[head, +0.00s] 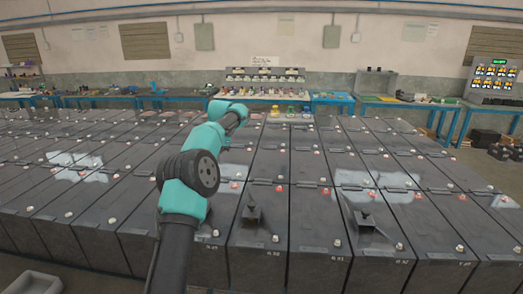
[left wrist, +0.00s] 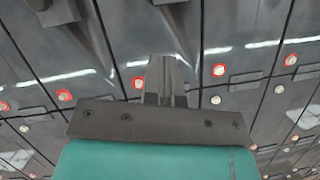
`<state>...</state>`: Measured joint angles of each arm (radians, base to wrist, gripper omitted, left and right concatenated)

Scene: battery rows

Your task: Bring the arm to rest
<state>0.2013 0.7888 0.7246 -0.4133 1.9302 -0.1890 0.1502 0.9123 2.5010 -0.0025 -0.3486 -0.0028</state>
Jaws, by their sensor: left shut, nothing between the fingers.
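My left arm (head: 183,195), teal and dark grey, rises from the bottom of the head view and reaches away over the battery rows (head: 262,165). Its far teal links (head: 228,112) hang above the batteries; the gripper cannot be made out there. In the left wrist view my left gripper (left wrist: 166,66) is shut, with its narrow dark fingers together and nothing between them. Black battery tops with red-ringed and pale terminals lie beyond the fingers. My right gripper is in neither view.
Two dark upright fittings stand on front batteries, one right of my arm (head: 252,215) and one farther right (head: 366,221). Blue-framed benches (head: 330,100) with small items line the back wall. A lit display panel (head: 494,72) stands at the right.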

